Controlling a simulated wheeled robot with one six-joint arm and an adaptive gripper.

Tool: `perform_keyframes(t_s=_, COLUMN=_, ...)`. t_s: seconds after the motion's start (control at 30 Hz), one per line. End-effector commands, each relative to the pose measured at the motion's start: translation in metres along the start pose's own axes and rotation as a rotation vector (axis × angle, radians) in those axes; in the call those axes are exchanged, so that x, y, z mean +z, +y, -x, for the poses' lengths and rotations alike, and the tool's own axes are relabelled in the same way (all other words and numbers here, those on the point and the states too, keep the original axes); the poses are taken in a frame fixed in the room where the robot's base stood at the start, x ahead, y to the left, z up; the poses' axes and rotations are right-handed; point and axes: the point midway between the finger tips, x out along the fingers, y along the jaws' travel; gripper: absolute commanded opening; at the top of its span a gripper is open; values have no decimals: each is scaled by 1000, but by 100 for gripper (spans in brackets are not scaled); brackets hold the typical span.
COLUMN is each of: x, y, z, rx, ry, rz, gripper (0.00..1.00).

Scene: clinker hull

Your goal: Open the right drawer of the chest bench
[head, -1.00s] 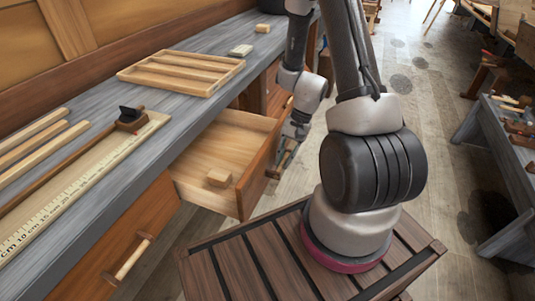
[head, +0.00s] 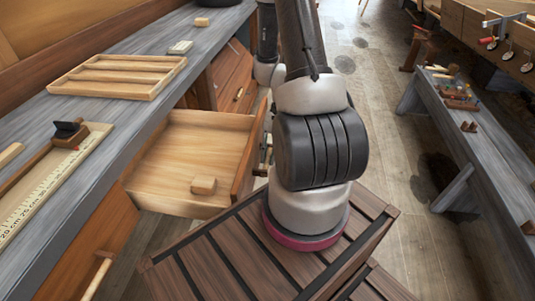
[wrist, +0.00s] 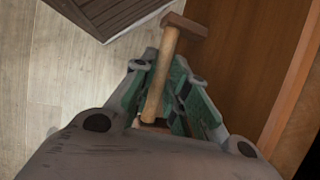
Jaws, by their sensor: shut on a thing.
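The right drawer (head: 190,165) of the chest bench stands well open in the head view, its front facing right. A small wooden block (head: 203,185) lies inside it, near the front. In the wrist view my gripper (wrist: 160,95) is shut on the drawer's wooden bar handle (wrist: 163,70), with the green-padded fingers on both sides of the bar. The brown drawer front (wrist: 240,65) fills the right of that view. In the head view my arm hides most of the gripper and handle.
The grey bench top (head: 130,110) carries a divided wooden tray (head: 118,75), a marking gauge (head: 70,135) and a ruler (head: 50,185). A shut drawer with a bar handle (head: 98,275) is nearer. Another grey bench (head: 450,120) stands right, across open floor (head: 385,150).

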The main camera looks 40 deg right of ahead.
Motion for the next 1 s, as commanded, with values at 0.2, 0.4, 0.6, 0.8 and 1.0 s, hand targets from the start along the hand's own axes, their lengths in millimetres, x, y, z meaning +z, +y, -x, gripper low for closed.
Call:
perform_keyframes(t_s=0.2, x=-1, y=-1, z=1, rx=-1, ry=3, rz=1, gripper=25)
perform_keyframes(t_s=0.4, x=-1, y=-1, z=1, rx=-1, ry=2, rz=0, gripper=25)
perform_keyframes(t_s=0.6, x=-2, y=-1, z=23, rx=-3, ry=7, rz=2, gripper=25)
perform_keyframes(t_s=0.8, x=-2, y=-1, z=68, rx=-3, ry=8, rz=2, gripper=25)
perform_keyframes(t_s=1.0, x=-2, y=-1, z=105, rx=-2, ry=6, rz=0, gripper=25)
